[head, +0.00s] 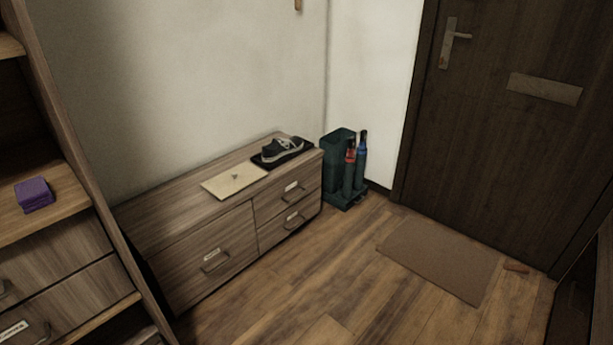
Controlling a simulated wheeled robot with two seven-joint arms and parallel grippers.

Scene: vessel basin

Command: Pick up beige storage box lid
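I see no storage box under the lid. Neither of my grippers is in the head view.
A dark shoe (282,148) sits on a black tray (308,147). A green umbrella stand (337,160) with umbrellas is right of the cabinet. A shelf (72,203) with a purple box (34,194) stands at left. The wooden floor (330,270) before the cabinet is clear; a mat (440,260) lies by the door.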

